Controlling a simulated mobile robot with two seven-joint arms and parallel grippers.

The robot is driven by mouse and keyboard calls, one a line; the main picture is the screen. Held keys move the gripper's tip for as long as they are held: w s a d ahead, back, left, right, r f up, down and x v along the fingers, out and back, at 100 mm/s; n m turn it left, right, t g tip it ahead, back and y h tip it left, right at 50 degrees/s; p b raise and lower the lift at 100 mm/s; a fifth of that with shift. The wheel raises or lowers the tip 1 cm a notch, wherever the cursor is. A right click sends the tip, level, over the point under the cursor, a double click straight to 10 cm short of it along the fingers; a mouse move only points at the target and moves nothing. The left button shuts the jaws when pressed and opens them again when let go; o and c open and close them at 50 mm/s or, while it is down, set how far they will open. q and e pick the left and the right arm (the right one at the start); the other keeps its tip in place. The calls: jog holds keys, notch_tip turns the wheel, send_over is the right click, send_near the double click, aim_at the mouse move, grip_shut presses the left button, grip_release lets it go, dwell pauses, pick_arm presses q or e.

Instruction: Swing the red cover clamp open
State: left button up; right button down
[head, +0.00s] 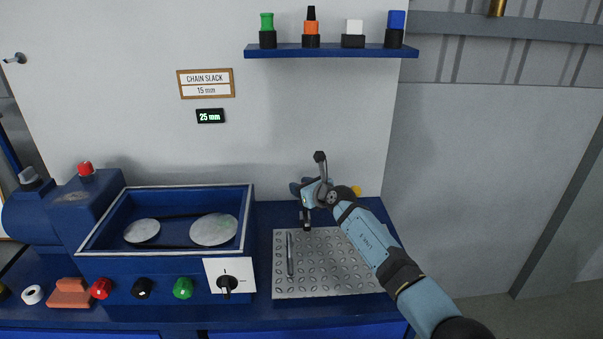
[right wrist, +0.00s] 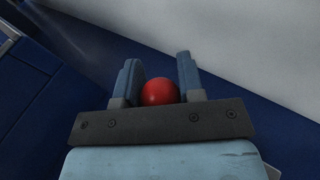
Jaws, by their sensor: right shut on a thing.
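In the right wrist view, a round red knob (right wrist: 160,92) sits between the two fingers of my right gripper (right wrist: 158,80), which is shut on it. I take this knob to be the end of the red cover clamp; the rest of the clamp cannot be made out. In the head view, my right gripper (head: 298,187) is above the back edge of a grey checker-plate cover (head: 340,265), and the knob is hidden there. The cover lies flat and has an upright-running bar handle (head: 290,255) near its left side. My left gripper is not in view.
Left of the cover stands an open blue housing (head: 165,188) with two discs and a chain. A rotary switch (head: 227,284) and coloured buttons (head: 182,288) line the front. A shelf (head: 330,51) hangs above. A display (head: 210,116) reads 25 mm.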

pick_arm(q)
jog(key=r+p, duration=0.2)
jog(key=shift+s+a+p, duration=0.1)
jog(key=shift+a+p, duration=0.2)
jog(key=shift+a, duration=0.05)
pick_arm(e)
jog(key=w+g, duration=0.1)
jog(key=w+f+m+g+h, duration=0.1)
jog(key=g, duration=0.1)
jog(key=shift+w+f, duration=0.1)
jog(key=shift+w, duration=0.05)
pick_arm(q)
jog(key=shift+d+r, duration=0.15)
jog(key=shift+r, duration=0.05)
pick_arm(e)
jog(key=c, duration=0.8)
grip_release()
jog(key=shift+o, duration=0.2)
pick_arm(q)
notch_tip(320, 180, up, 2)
jog(key=p, duration=0.3)
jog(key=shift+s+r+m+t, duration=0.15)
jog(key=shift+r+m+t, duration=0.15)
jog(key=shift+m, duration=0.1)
pick_arm(e)
jog(key=v, duration=1.3)
jog(key=shift+s+d, duration=0.2)
jog(key=shift+s, duration=0.1)
